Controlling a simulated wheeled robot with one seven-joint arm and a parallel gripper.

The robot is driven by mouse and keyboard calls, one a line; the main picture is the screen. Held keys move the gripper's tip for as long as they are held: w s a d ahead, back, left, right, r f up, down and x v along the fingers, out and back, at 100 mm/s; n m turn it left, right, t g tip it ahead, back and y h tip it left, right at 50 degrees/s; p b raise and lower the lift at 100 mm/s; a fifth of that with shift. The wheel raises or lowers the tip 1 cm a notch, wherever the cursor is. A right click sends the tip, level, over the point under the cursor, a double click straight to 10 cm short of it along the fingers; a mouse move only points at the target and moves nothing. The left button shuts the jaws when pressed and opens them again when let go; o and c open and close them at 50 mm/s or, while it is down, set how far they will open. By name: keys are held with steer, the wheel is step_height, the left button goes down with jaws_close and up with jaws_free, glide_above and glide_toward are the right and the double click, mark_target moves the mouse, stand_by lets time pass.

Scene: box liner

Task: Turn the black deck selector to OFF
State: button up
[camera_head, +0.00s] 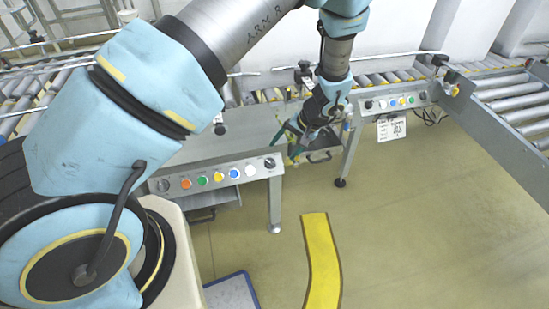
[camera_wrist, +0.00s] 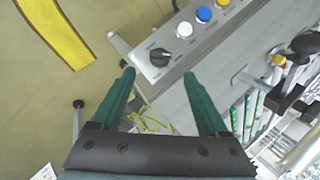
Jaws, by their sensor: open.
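The black deck selector (camera_head: 270,163) is a round knob at the right end of the button panel (camera_head: 220,176) on the near machine. It also shows in the wrist view (camera_wrist: 159,57), just beyond my fingertips and roughly between them. Its labels are too small to read. My gripper (camera_head: 286,146) is above and just right of the selector in the head view. In the wrist view my gripper (camera_wrist: 159,74) has its two green fingers spread wide, with nothing held between them. I see no contact with the knob.
Several coloured buttons (camera_head: 219,176) line the panel left of the selector, with a grey knob (camera_head: 163,185) at the far end. A second panel (camera_head: 395,102) stands at the back right. Roller conveyors (camera_head: 510,90) flank the area. The floor in front is open, with a yellow strip (camera_head: 320,260).

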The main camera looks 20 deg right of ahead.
mark_target(272, 161)
steer(key=p+x, duration=0.1)
steer(key=x, duration=0.6)
steer(key=shift+w+a+f, duration=0.1)
steer(key=shift+w+f, duration=0.1)
steer(key=shift+f, duration=0.1)
jaws_close()
